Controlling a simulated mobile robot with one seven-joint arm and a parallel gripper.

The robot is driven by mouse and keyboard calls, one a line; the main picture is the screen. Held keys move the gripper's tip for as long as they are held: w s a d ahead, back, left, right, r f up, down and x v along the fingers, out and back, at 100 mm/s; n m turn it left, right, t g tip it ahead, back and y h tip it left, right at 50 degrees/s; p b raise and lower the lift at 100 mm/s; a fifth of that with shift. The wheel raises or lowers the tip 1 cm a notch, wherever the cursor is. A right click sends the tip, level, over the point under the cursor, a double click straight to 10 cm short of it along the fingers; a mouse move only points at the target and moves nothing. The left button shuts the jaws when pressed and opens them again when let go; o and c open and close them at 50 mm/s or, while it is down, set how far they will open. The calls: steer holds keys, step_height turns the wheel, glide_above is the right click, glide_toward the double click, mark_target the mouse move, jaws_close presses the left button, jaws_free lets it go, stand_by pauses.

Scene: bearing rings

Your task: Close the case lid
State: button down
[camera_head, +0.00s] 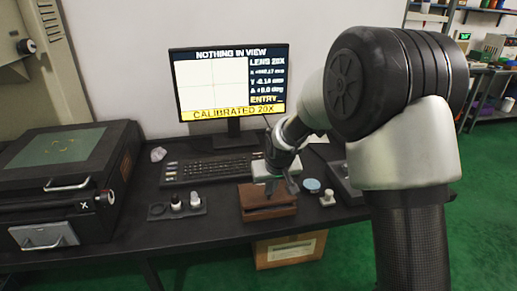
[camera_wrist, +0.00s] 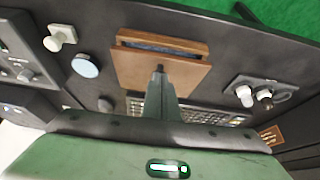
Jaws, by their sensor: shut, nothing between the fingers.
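The brown wooden case (camera_head: 268,212) sits on the dark table in front of the keyboard. In the wrist view, the case (camera_wrist: 190,44) shows a narrow blue-grey strip of its inside along the edge nearest the table's front. Its brown lid (camera_wrist: 132,68) covers much of the rest, so the lid looks partly lowered and not flush. My gripper (camera_head: 285,190) is just above the case in the head view. In the wrist view my gripper (camera_wrist: 160,70) is shut and empty, its fingertips over the lid; whether they touch it I cannot tell.
A tray (camera_head: 178,208) with small bottles lies left of the case. A blue disc (camera_head: 312,185) and a pale knobbed piece (camera_head: 328,197) stand close on the right. The keyboard (camera_head: 210,170) and monitor (camera_head: 230,85) are behind; a large machine (camera_head: 65,190) fills the left.

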steer(key=shift+s+d+f+b, duration=0.1)
steer(key=shift+s+f+b, duration=0.3)
steer(key=shift+f, duration=0.3)
steer(key=shift+s+d+f+b, duration=0.15)
steer(key=shift+s+f+b, duration=0.1)
steer(key=shift+s+f, duration=0.35)
steer(key=shift+s+d+f+b, duration=0.1)
steer(key=shift+s+f+b, duration=0.2)
steer(key=shift+f, duration=0.5)
steer(key=s+d+r+m+p, duration=0.1)
steer(key=s+d+r, duration=0.2)
steer(key=s+r, duration=0.35)
steer(key=s+d+r+h+p, duration=0.1)
steer(key=s+d+r+p, duration=0.1)
steer(key=s+d+r, duration=0.4)
steer(key=s+d+r+m+p, duration=0.1)
steer(key=s+r, duration=0.4)
steer(key=r, duration=0.2)
steer(key=s+d+r+m, duration=0.1)
steer(key=s+d+r, duration=0.2)
steer(key=s, duration=0.4)
steer(key=s+d+r, duration=0.2)
steer(key=s, duration=0.4)
step_height(320, 180, up, 20)
steer(key=p, duration=2)
steer(key=shift+s+r+t, duration=0.15)
steer(key=shift+s+t, duration=0.15)
steer(key=shift+s, duration=0.1)
steer(key=shift+d, duration=0.1)
